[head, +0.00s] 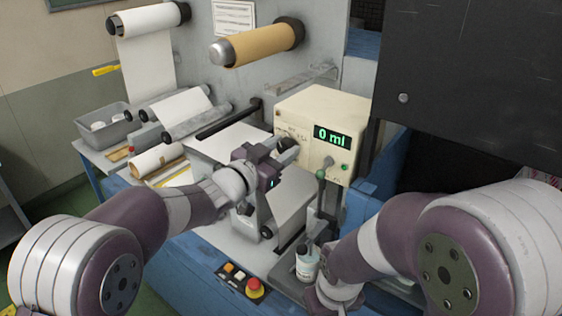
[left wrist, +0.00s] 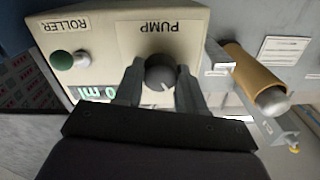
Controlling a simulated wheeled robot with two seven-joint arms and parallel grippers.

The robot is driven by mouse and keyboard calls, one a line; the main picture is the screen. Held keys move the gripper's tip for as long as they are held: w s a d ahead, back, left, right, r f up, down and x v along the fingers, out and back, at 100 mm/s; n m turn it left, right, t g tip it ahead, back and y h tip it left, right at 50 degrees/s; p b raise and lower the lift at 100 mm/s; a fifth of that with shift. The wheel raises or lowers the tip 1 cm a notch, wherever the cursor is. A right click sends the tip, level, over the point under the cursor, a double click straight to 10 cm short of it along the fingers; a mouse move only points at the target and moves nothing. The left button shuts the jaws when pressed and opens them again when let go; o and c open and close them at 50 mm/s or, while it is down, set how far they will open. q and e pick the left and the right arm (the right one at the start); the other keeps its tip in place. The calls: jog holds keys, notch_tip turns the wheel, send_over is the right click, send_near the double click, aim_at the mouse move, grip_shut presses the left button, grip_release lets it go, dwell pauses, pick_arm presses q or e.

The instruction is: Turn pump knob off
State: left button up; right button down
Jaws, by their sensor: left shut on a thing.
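The cream control box (head: 322,112) stands on the machine, with a green display (head: 332,136) reading "0 ml". In the left wrist view, upside down, the dark round pump knob (left wrist: 160,72) sits under the label "PUMP" and has a pale pointer mark on its face. My left gripper (head: 284,148) is at the front of the box, and its fingers (left wrist: 157,85) are on both sides of the knob, shut on it.
A red emergency button (head: 255,287) is on the front panel. A small white bottle (head: 307,262) stands near my right arm. Paper rolls (head: 255,44) and a grey bin (head: 102,122) are at the left.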

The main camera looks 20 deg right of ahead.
pick_arm(q)
jog(key=shift+f+m+b, duration=0.25)
jog(key=shift+m+b, duration=0.95)
jog(key=shift+b, duration=0.05)
jog(key=shift+r+m+b, duration=0.2)
jog(key=shift+m+b, duration=0.95)
jog(key=shift+m, duration=0.25)
jog(key=o, duration=1.1)
jog(key=shift+c, duration=0.2)
jog(key=shift+r, duration=0.1)
